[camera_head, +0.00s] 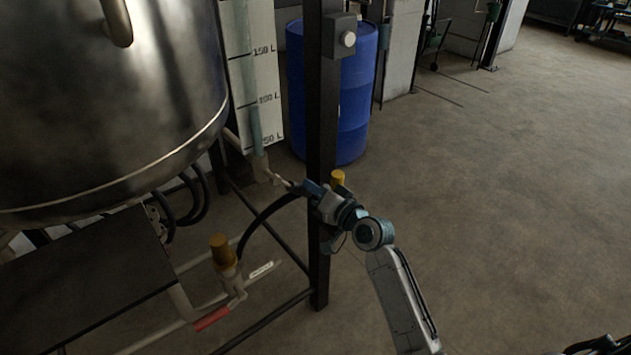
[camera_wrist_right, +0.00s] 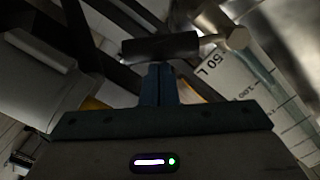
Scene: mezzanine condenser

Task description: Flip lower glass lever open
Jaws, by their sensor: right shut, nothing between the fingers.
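The sight glass (camera_head: 254,110) runs down beside the litre scale, left of the black post. A pale valve fitting (camera_head: 262,168) is at its lower end, and the small lever (camera_head: 281,180) there is partly hard to make out. My right gripper (camera_head: 303,187) reaches left past the post, with its tips close to this lever. In the right wrist view a dark lever handle (camera_wrist_right: 160,47) lies crosswise from a round fitting (camera_wrist_right: 237,38). The shut fingers (camera_wrist_right: 158,85) point at the handle's middle; whether they touch it I cannot tell. My left gripper is not in view.
The black post (camera_head: 322,120) stands close to my right gripper. A large steel tank (camera_head: 100,100) fills the left. Below are a yellow-capped valve (camera_head: 222,251), a red handle (camera_head: 212,319) and frame bars. A blue drum (camera_head: 356,90) stands behind. Floor at right is open.

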